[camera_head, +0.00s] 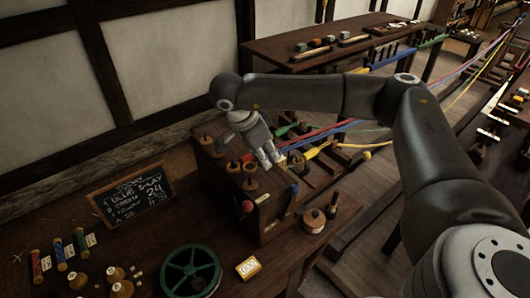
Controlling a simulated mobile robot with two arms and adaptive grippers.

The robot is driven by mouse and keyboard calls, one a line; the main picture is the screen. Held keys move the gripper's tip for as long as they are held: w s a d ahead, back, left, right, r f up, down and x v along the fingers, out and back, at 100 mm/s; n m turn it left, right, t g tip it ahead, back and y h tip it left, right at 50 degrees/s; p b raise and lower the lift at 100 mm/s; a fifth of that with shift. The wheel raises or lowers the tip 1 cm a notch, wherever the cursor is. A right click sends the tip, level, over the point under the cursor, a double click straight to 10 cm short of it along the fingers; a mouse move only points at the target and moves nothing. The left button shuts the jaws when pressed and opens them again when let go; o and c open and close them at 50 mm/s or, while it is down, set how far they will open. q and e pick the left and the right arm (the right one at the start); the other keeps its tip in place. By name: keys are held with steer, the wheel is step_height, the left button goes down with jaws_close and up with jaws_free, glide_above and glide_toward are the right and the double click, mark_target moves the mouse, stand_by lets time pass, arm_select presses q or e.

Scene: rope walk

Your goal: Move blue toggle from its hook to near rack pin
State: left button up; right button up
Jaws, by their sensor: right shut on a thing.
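My right gripper (272,160) points down over the right edge of the dark wooden rack (272,212). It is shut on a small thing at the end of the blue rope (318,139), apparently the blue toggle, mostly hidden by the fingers. Several round wooden pins (233,167) stand on the rack's top, left of and below the gripper. A blue knob (294,188) and a red knob (247,206) show on the rack's near part. My left gripper is not in view.
Green (287,128), red (312,136) and yellow (350,146) ropes run back right beside the gripper. A chalkboard (130,194), a green wheel (190,270), a yellow-edged block (249,267) and several spools (60,253) are on the front table. A back table (272,48) holds small blocks.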

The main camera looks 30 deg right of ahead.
mark_target(265, 179)
steer(key=shift+f+b, duration=0.3)
steer(key=shift+f, duration=0.5)
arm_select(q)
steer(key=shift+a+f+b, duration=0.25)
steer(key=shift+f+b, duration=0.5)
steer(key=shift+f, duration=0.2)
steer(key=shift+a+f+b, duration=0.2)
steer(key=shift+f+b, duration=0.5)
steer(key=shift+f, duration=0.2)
arm_select(e)
steer(key=shift+f, duration=1.8)
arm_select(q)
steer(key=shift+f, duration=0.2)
arm_select(e)
steer(key=shift+f, duration=0.1)
steer(key=o, duration=1)
steer(key=shift+c, duration=0.2)
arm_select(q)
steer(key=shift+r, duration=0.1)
arm_select(e)
steer(key=shift+r+p, duration=2.25)
steer(key=shift+r, duration=1.8)
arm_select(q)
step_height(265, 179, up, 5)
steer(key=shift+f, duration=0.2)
